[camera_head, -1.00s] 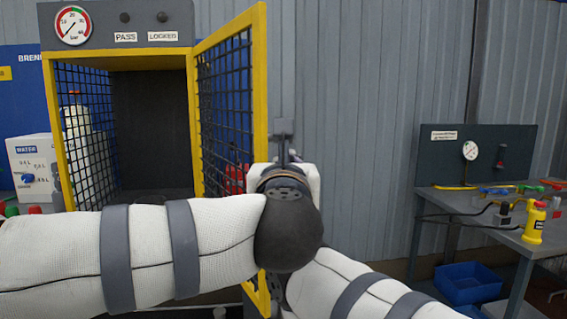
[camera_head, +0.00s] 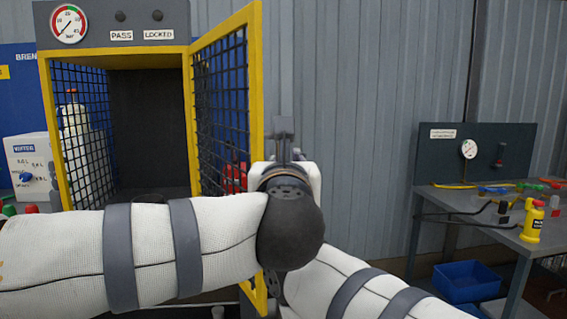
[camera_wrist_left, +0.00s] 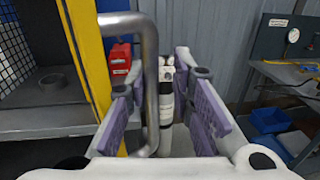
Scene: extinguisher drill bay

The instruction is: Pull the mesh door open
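The mesh door (camera_head: 221,115), a yellow frame with dark mesh, stands swung open on the right side of the cabinet (camera_head: 115,60). Its yellow edge (camera_wrist_left: 88,60) and grey metal bar handle (camera_wrist_left: 151,80) show in the left wrist view. My left gripper (camera_head: 283,128) is just right of the door edge in the head view. In the left wrist view its purple-padded fingers (camera_wrist_left: 167,108) are spread apart. The handle's upright bar lies between them, nearer the left finger, not clamped. My right forearm enters at the bottom; the right gripper is hidden behind my left arm.
The cabinet inside looks mostly empty, with a ring (camera_wrist_left: 52,82) on its floor. A workbench (camera_head: 470,205) with a yellow bottle (camera_head: 533,222) stands at the right, a blue bin (camera_head: 467,282) below. A corrugated wall (camera_head: 350,100) is behind.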

